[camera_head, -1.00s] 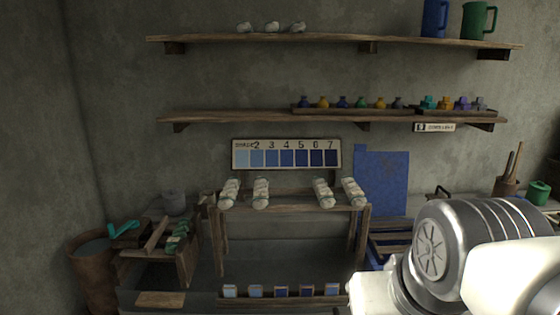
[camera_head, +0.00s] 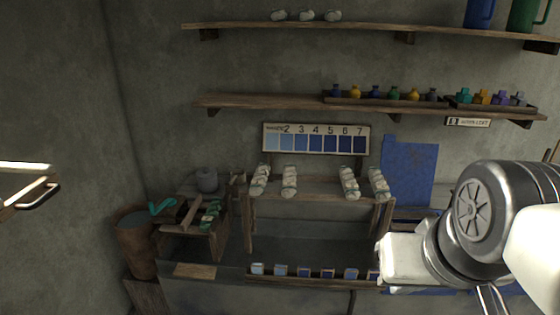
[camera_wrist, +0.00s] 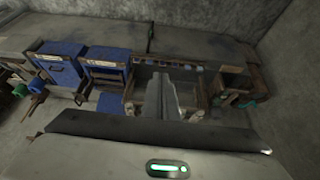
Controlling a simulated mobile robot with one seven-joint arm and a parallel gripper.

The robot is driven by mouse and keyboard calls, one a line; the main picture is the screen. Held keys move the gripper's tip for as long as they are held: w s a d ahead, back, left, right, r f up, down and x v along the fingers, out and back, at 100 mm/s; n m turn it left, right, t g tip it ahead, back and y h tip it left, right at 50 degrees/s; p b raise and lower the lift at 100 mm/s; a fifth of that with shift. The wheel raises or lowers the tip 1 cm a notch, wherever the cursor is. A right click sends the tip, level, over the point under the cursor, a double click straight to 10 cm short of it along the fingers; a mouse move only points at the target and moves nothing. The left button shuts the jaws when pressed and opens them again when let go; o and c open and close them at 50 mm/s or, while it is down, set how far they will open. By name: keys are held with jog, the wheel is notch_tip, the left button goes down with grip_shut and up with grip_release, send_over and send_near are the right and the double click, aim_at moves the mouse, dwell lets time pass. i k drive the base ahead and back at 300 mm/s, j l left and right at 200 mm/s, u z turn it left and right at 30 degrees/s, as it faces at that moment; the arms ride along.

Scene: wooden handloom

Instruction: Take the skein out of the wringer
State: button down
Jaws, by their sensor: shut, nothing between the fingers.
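In the head view a low wooden bench at the left carries a small wooden frame, likely the wringer (camera_head: 190,212), with a teal handle (camera_head: 162,206) at its left. A green and pale twisted bundle, likely the skein (camera_head: 210,214), lies at its right side; whether it is clamped there I cannot tell. In the wrist view a small wooden frame with a teal spot (camera_wrist: 248,104) shows at the right, too small to make out a skein. My gripper (camera_wrist: 164,82) is shut and empty, in mid-air, apart from the bench.
Several pale skeins (camera_head: 290,180) hang on a wooden rack (camera_head: 320,189) right of the bench. A wooden barrel (camera_head: 136,240) stands at its left. Shelves (camera_head: 365,106) with small bottles run along the wall.

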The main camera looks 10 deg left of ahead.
aim_at(208, 219)
jog(key=i+j, duration=0.25)
jog(key=j, duration=0.15)
jog(key=i+j, duration=0.2)
jog(key=j, duration=0.2)
jog(key=i+j+u, duration=0.1)
jog(key=i+j, duration=0.15)
jog(key=j, duration=0.15)
jog(key=i+j, duration=0.2)
jog(key=j, duration=0.2)
